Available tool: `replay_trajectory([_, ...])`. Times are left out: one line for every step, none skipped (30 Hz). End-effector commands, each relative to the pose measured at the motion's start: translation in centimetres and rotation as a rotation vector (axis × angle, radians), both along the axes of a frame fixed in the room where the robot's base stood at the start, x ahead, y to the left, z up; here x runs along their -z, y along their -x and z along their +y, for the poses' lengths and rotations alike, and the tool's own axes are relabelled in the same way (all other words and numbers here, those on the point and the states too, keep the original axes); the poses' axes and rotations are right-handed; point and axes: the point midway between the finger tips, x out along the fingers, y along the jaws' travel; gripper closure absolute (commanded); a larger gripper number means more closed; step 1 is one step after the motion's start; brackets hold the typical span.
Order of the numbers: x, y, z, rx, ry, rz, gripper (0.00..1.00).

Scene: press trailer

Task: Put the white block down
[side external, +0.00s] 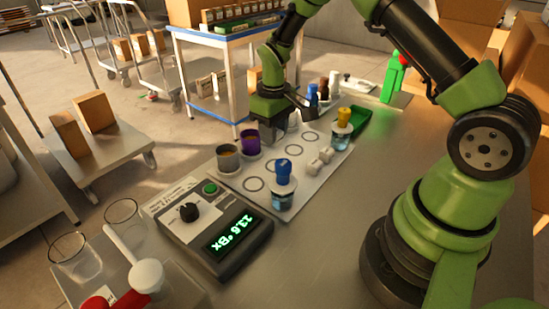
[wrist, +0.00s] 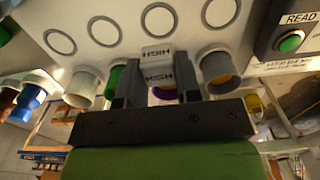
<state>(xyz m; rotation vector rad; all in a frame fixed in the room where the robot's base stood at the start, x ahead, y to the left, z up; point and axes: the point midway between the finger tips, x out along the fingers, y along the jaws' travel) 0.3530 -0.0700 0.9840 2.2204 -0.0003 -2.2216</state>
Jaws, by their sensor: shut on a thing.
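My gripper (wrist: 158,85) is shut on the white block (wrist: 157,54), which reads "HIGH" on its faces, in the wrist view. The block sits between the two dark fingers over the white board. In the side view my gripper (side external: 280,128) is at the board's far edge, just right of the purple cup. The block is mostly hidden there by the fingers, and I cannot tell whether it touches the board. The white board (side external: 232,180) carries several printed circles; those near the block show empty in the wrist view.
The purple cup (side external: 250,143) and grey cup (side external: 228,158) stand left of my gripper. A blue-capped jar (side external: 283,185), a white dumbbell-shaped piece (side external: 319,160) and a yellow-capped jar (side external: 342,128) are on the board's near side. A meter (side external: 215,235) with a lit display sits nearer the camera.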

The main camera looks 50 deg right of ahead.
Motion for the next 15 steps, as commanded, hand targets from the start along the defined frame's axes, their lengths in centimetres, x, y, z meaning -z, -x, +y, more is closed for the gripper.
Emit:
replay_trajectory([1.0, 0.1, 0.0, -0.001, 0.000, 0.004, 0.92])
replay_trajectory([1.4, 0.1, 0.0, -0.001, 0.000, 0.003, 0.92])
replay_trajectory([1.9, 0.1, 0.0, 0.000, 0.000, 0.002, 0.92])
replay_trajectory([2.1, 0.0, 0.0, 0.000, 0.000, 0.001, 0.92])
replay_trajectory([2.4, 0.0, 0.0, 0.000, 0.000, 0.000, 0.92])
replay_trajectory([2.8, 0.0, 0.0, 0.000, 0.000, 0.000, 0.92])
replay_trajectory([3.1, 0.0, 0.0, 0.001, 0.000, 0.001, 0.92])
replay_trajectory([3.6, 0.0, 0.0, 0.000, 0.000, 0.001, 0.92])
replay_trajectory([4.3, 0.1, 0.0, 0.000, 0.000, 0.002, 0.92])
replay_trajectory([4.8, 0.1, 0.0, -0.001, 0.000, 0.002, 0.92])
replay_trajectory([5.3, 0.1, 0.0, -0.001, 0.000, 0.001, 0.92])
replay_trajectory([5.8, 0.1, 0.0, 0.000, 0.000, 0.001, 0.92])
replay_trajectory([6.1, 0.0, 0.0, 0.000, 0.000, -0.001, 0.92])
replay_trajectory([6.3, 0.0, 0.0, 0.000, 0.001, -0.001, 0.92])
replay_trajectory([6.6, 0.0, 0.0, 0.001, 0.000, -0.002, 0.92])
